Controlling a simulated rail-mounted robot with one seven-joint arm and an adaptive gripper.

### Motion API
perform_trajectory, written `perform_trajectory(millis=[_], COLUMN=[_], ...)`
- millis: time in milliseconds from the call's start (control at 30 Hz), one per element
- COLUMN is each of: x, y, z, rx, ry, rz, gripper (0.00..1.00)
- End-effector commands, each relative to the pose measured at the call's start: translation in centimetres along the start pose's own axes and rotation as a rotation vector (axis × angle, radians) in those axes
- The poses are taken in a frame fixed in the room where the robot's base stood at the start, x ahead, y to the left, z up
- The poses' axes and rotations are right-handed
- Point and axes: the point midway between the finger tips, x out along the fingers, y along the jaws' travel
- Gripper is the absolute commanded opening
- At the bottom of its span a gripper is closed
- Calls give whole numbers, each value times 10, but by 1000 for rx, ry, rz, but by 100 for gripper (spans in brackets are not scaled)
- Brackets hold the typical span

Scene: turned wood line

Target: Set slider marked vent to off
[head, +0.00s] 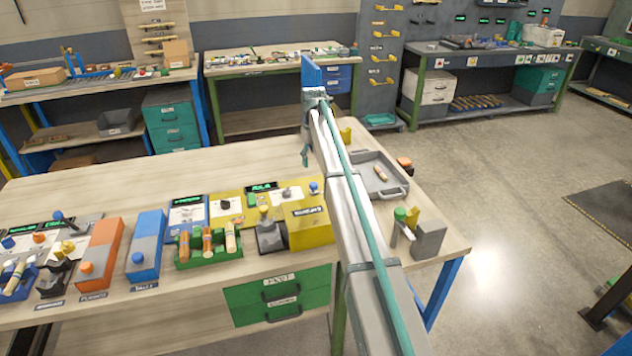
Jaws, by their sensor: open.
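I cannot pick out the slider marked vent, because the small labels are too blurred to read with certainty. Several control units stand along the front of the wooden table. They include an orange box (103,243) with an orange knob, a blue-grey box (147,240) with a blue knob, a small blue-framed panel (187,213), and a yellow unit (308,228) with a blue knob on top. My arm reaches from the bottom right over the table and covers part of its right side. I cannot make out my gripper's fingers.
A green rack (208,246) with wooden pieces stands among the units. A grey tray (378,178) and a grey block (428,239) are at the right. Green drawers (277,296) hang below the front edge. The table's back left (110,190) is clear.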

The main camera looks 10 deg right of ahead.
Motion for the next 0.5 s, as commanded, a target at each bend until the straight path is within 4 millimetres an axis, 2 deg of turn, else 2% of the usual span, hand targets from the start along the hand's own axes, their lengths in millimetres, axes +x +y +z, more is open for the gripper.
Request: perform_trajectory(millis=[167, 500], x=[20, 76], y=[0, 0], z=[2, 2], rx=[0, 0], ry=[-1, 0], rz=[-1, -1], gripper=[59, 59])
